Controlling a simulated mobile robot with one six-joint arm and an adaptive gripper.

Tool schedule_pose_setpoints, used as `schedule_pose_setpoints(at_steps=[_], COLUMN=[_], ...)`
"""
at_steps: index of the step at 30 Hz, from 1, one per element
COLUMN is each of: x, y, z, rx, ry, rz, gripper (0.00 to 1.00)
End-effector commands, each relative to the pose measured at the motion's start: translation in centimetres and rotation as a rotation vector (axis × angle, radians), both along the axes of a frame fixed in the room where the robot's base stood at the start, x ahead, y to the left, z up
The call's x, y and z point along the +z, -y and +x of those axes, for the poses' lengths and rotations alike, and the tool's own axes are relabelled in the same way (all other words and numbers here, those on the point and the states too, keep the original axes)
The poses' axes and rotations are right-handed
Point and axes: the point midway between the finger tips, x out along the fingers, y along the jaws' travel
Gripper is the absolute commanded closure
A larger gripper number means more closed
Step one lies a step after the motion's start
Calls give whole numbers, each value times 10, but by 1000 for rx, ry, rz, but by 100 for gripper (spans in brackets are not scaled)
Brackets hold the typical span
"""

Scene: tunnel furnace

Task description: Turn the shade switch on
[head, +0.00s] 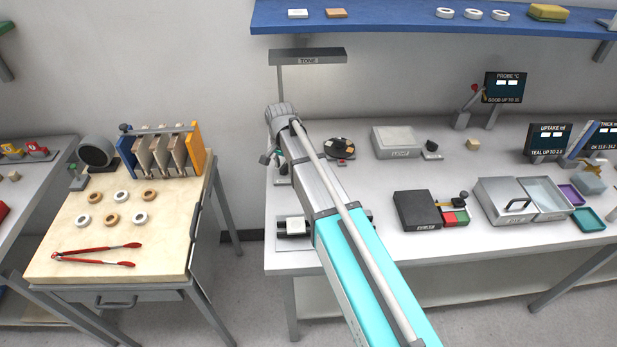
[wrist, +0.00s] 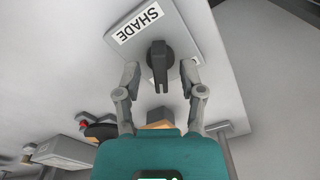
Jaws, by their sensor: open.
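The shade switch shows in the wrist view as a light grey plate (wrist: 182,22) with a white label reading SHADE. A dark grey knob (wrist: 158,56) with a long lever-like handle sticks out of it, the handle pointing down in the picture. My gripper (wrist: 160,74) is open, with one finger on each side of the knob's handle. Gaps show between the handle and both fingers, and nothing is held. In the head view my arm hides the switch, and I cannot make out the fingers clearly there.
The white bench (head: 350,258) holds several boxes, trays and screens to the right. A left table (head: 60,235) holds rings and red tongs (head: 95,252).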

Motion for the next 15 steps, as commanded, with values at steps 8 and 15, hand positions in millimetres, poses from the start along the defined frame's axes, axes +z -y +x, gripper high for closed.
schedule_pose_setpoints(at_steps=[8, 15], x=[0, 0], y=[0, 0], z=[0, 0], rx=[30, 131], ry=[0, 0], rz=[0, 0], gripper=[49, 49])
